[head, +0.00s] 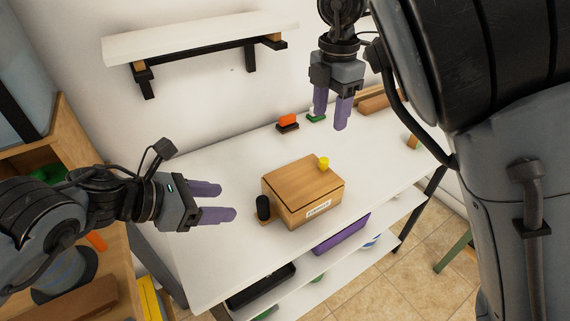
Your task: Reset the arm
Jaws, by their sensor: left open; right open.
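My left gripper (221,202) comes in from the left, above the white table. Its purple fingers are apart and empty, pointing right toward a wooden box with a gap between them. My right gripper (331,112) hangs at the upper middle with its purple fingers pointing down. They are apart and empty, over the back part of the table. My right arm fills much of the right side and hides what lies behind it.
The wooden box (300,192) with a yellow knob (323,163) stands on the white table (213,267). A black cylinder (263,207) is at its left. Orange (288,120) and green items stand at the back. A wall shelf (190,38) hangs above. The table's left part is clear.

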